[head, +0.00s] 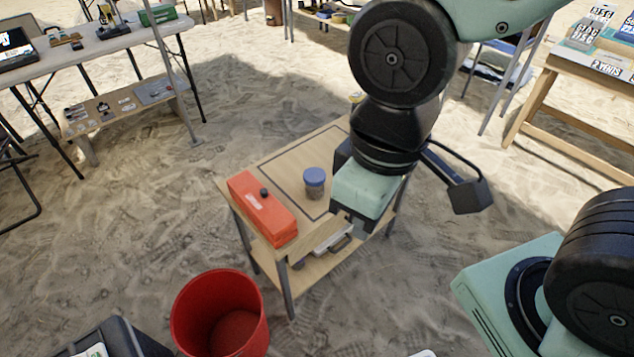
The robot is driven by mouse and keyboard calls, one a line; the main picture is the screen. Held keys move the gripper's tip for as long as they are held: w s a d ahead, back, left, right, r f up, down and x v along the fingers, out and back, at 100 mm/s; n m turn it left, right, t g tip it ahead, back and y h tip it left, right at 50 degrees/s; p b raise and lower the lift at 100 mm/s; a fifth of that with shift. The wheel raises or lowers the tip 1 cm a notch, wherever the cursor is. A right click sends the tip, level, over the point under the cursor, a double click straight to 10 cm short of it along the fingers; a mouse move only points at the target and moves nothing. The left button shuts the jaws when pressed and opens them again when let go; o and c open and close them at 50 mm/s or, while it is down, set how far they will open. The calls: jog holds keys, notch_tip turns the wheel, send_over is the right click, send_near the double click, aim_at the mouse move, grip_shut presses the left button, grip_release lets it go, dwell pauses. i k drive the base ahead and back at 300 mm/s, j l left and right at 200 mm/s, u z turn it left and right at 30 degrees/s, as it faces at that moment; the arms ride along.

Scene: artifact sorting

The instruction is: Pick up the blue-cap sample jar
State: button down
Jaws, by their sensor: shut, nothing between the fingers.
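The blue-cap sample jar (315,184) stands upright on the small wooden table (291,163), inside a dark outlined square. It has a blue lid and a clear body with dark contents. My gripper (350,222) is to the right of the jar, near the table's right front edge, and apart from it in the picture. It points down and is shut, with nothing seen in it. The fingertips are small and partly hidden by the gripper's pale green body.
An orange-red box (262,212) with a black knob lies left of the jar on the same table. A red bucket (222,310) stands on the sand in front. Other tables stand at both sides.

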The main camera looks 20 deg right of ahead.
aim_at(312, 193)
jog(key=i+l, duration=0.1)
jog(key=l, duration=0.35)
jog(key=i+l+u, duration=0.15)
jog(key=l, duration=0.8)
jog(key=i+u, duration=0.05)
